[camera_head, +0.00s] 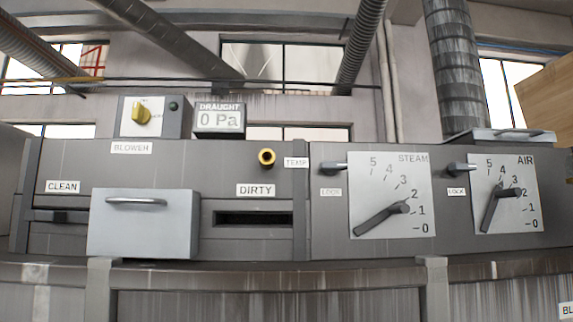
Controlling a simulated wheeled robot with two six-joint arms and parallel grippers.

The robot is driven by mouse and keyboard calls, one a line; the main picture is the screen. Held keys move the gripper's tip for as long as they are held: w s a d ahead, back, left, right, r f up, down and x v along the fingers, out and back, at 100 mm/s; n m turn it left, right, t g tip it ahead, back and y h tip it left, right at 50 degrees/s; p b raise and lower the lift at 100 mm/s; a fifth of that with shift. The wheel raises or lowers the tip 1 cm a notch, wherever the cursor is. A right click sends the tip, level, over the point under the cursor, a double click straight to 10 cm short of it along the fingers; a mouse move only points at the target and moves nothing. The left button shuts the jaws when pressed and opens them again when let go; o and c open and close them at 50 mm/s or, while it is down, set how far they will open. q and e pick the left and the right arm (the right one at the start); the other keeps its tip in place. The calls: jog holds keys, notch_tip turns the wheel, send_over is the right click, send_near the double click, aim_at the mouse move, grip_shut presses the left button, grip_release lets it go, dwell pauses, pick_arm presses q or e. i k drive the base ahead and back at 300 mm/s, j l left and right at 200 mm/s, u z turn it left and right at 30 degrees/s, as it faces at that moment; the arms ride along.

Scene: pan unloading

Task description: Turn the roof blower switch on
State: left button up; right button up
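The blower switch is a yellow rotary knob (142,116) on a white plate. It sits on the front of a grey box (183,130) on top of the cabinet, at the upper left. A "BLOWER" label (131,148) is below the box. A small dark green lamp (173,105) is beside the knob and looks unlit. The small print around the knob is too small to read. The draught display (219,119), to the right of the box, reads 0 Pa. Neither of my grippers is in view.
A light grey box with a handle (143,225) stands out from the "CLEAN" side. A dark slot (253,219) is under the "DIRTY" label. The STEAM dial (391,190) and AIR dial (507,194) have levers and locks at right. A ledge (270,272) runs below.

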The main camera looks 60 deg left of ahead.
aim_at(141, 115)
jog(key=u, duration=2.75)
